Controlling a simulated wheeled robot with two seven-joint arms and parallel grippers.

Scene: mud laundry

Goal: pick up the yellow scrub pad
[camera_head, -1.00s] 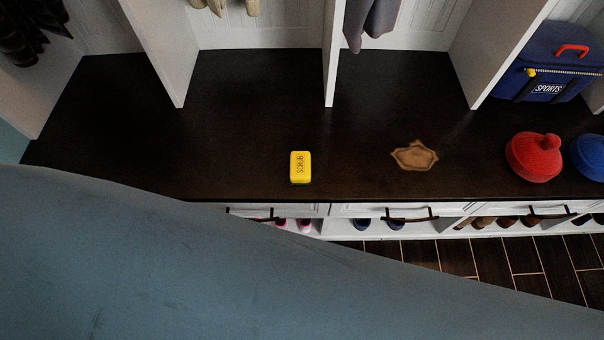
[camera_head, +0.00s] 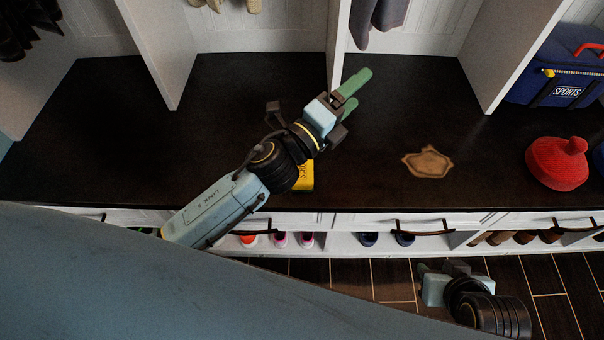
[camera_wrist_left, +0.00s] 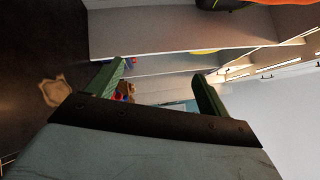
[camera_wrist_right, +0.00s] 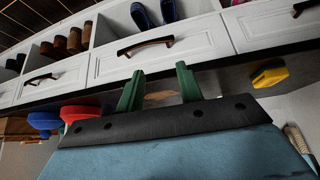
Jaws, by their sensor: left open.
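The yellow scrub pad (camera_head: 307,178) lies on the dark bench top near its front edge. In the head view my left forearm and wrist cover most of it. It also shows as a yellow block in the right wrist view (camera_wrist_right: 270,76). My left gripper (camera_head: 356,90) is open and empty over the bench, beyond the pad and to its right. The left wrist view shows its green fingers (camera_wrist_left: 158,70) apart, with the pad not clearly in sight. My right gripper (camera_head: 432,268) is low, in front of the bench. Its fingers (camera_wrist_right: 157,80) are apart and empty.
A red knitted hat (camera_head: 556,164) and a blue sports bag (camera_head: 560,85) are further right. White dividers (camera_head: 152,50) rise behind. Drawers with dark handles (camera_head: 425,228) and shoes are below the front edge.

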